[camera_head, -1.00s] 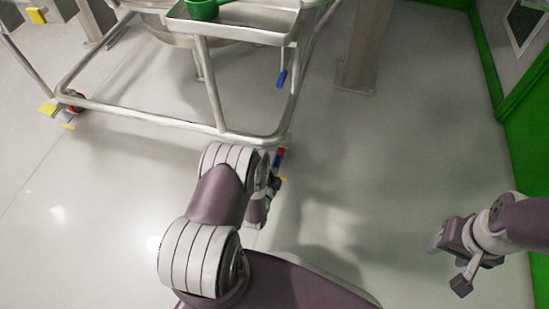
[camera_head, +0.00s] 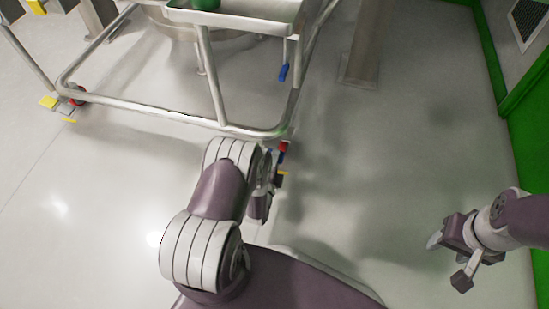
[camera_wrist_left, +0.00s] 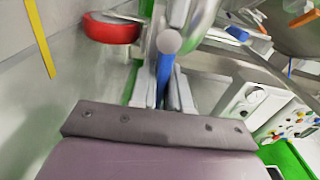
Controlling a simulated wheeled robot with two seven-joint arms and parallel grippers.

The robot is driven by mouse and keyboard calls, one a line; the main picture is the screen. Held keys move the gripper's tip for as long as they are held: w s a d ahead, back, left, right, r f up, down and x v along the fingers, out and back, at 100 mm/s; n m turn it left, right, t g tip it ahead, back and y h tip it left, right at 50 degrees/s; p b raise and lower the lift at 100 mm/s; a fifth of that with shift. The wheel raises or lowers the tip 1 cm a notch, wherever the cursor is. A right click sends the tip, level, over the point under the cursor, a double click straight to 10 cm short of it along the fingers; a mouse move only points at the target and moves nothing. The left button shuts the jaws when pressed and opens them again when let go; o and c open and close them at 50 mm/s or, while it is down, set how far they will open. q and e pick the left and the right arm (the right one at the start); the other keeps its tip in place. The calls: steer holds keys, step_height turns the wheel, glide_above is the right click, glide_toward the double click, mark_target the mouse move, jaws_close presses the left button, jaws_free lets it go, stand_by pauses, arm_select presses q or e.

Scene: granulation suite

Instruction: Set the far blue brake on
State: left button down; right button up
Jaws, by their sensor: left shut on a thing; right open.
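A steel frame cart (camera_head: 150,118) stands on casters. At its near right corner is a caster with a red wheel (camera_head: 284,146) and a blue brake lever (camera_head: 280,158). My left gripper (camera_head: 268,180) is at this caster, largely hidden by my own arm. In the left wrist view the blue lever (camera_wrist_left: 164,78) sits between the two fingers (camera_wrist_left: 163,92), which are shut on it, beside the red wheel (camera_wrist_left: 110,28). Another blue lever (camera_head: 284,72) shows farther back, below the tray; it cannot be told which caster it belongs to. My right gripper (camera_head: 447,258) is open and empty.
A tray (camera_head: 235,18) with a green item (camera_head: 206,4) tops the cart. A steel post (camera_head: 363,45) and a green-edged wall (camera_head: 497,75) stand right. Floor between post and right arm is clear.

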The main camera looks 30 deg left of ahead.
arm_select(q)
steer(key=shift+a+f+m+b, duration=0.1)
steer(key=shift+f+m+b, duration=0.25)
steer(key=shift+m, duration=0.6)
steer(key=shift+f+m+b, duration=0.15)
steer(key=shift+f+m, duration=0.3)
steer(key=shift+m, duration=0.5)
arm_select(e)
steer(key=shift+f, duration=0.6)
arm_select(q)
steer(key=c, duration=1.2)
jaws_free()
